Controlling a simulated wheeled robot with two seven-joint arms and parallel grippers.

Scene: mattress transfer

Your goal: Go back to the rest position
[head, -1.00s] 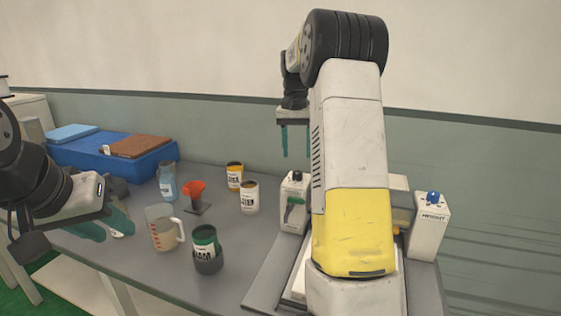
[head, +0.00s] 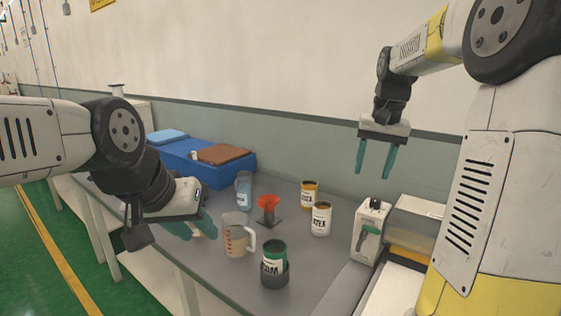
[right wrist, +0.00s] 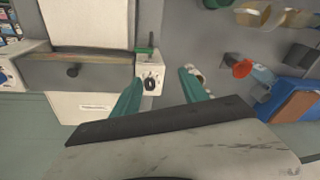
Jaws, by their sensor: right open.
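My right gripper (head: 374,158) is raised above the back right of the grey table, in front of the wall. Its teal fingers are apart with nothing between them; they also show in the right wrist view (right wrist: 160,90), above a white box with a black knob (right wrist: 152,84). My left gripper (head: 198,228) is low at the table's left side, near the measuring jug (head: 236,240). Its teal fingers overlap from this angle, so its opening is unclear.
A blue block (head: 185,160) lies at the back left. A white machine (head: 371,230) stands at the right.

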